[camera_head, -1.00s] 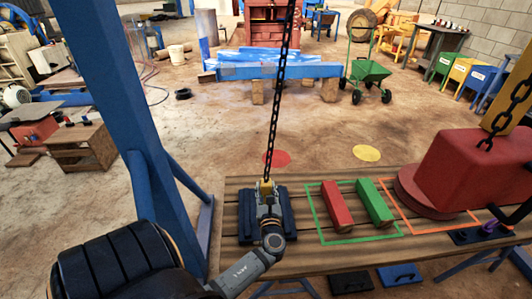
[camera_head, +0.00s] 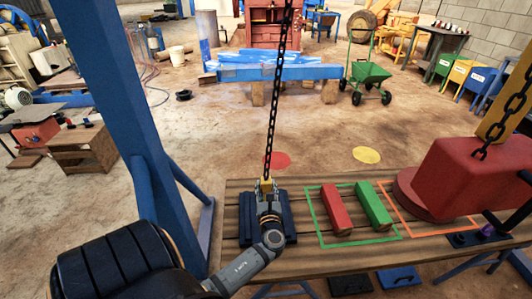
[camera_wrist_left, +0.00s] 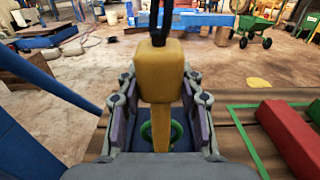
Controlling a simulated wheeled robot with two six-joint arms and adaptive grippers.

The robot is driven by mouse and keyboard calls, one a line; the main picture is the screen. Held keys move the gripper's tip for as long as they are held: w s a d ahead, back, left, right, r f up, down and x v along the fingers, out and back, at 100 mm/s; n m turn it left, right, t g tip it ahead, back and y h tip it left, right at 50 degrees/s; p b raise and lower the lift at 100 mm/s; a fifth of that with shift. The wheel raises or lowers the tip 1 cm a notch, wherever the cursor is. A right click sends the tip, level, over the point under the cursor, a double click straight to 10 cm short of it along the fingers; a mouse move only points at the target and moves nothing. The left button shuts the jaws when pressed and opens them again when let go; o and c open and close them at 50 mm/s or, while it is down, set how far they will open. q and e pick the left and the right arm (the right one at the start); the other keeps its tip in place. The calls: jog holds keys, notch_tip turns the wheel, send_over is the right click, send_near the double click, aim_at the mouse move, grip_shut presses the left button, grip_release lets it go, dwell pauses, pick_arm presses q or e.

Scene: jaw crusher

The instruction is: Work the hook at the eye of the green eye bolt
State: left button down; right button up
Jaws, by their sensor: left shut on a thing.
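My left gripper (camera_head: 267,206) is shut on the yellow hook block (camera_wrist_left: 158,68), which hangs on the dark chain (camera_head: 272,120). In the wrist view the block's narrow yellow lower part runs down between the two fingers. The green eye bolt (camera_wrist_left: 147,133) shows in the wrist view as a green ring low between the fingers, partly behind the yellow part. Whether the hook touches or passes through the eye is hidden. The dark blue block (camera_head: 245,220) lies under the gripper on the wooden table. My right gripper cannot be made out.
A red bar (camera_head: 336,208) and a green bar (camera_head: 374,206) lie right of the gripper on the table (camera_head: 290,262). A large red block (camera_head: 466,178) stands further right. A blue post (camera_head: 115,110) rises close on the left. Dark jointed parts of unclear kind cross the right edge.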

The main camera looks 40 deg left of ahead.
pick_arm(q)
jog(key=shift+w+a+r, duration=0.25)
jog(key=shift+r, duration=0.3)
jog(key=shift+r+p, duration=0.15)
jog(key=shift+p, duration=0.25)
jog(key=c, duration=0.8)
grip_release()
jog(key=shift+s+f, duration=0.15)
jog(key=shift+f, duration=0.05)
jog(key=shift+s+d, duration=0.15)
jog(key=shift+d, duration=0.15)
jog(key=v, duration=1.1)
jog(key=shift+s+d+r, duration=0.1)
jog(key=shift+s, duration=0.05)
